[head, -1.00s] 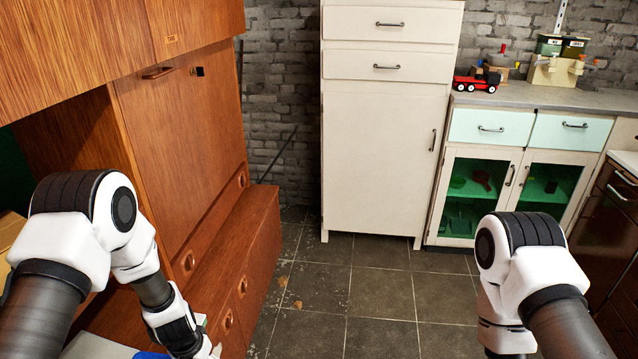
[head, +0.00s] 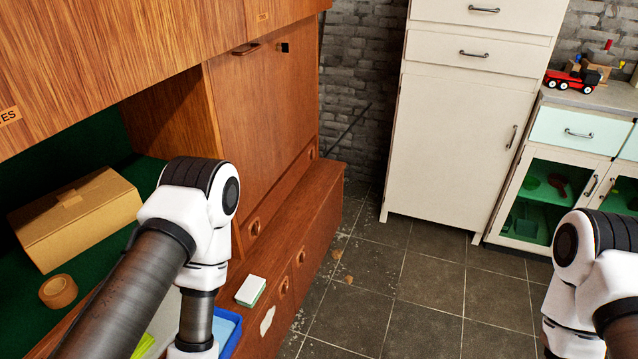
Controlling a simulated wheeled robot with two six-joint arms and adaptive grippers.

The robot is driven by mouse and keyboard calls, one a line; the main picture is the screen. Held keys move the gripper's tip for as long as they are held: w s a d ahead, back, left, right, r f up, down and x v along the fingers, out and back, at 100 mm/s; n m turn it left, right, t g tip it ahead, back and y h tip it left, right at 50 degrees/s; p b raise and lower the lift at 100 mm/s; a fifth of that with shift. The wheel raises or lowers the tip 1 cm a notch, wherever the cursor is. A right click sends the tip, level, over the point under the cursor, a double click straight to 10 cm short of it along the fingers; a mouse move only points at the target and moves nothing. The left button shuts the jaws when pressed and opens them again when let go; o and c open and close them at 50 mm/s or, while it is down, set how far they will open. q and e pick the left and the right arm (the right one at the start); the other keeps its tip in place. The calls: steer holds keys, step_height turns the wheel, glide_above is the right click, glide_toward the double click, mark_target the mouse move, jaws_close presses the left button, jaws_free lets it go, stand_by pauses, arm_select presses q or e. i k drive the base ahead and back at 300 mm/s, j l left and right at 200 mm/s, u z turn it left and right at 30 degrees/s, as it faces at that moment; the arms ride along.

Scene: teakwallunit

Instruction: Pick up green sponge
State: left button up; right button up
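A small block with a white top and a green lower layer (head: 250,291), which looks like the green sponge, lies on the low ledge of the teak wall unit (head: 310,215). It is just right of my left arm's wrist and apart from it. My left arm reaches down over the ledge, and its gripper is below the bottom edge of the head view. My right arm hangs at the lower right over the floor side, and its gripper is also cut off by the bottom edge.
A blue tray (head: 230,338) is partly hidden behind my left wrist. A cardboard box (head: 75,220) and a tape roll (head: 58,291) sit in the green-lined recess at left. A yellow-green item (head: 143,346) shows at the bottom.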

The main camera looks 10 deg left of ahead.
mark_target(253, 288)
steer(key=i+l+u, duration=0.6)
steer(key=l+u, duration=0.1)
steer(key=u, duration=1.9)
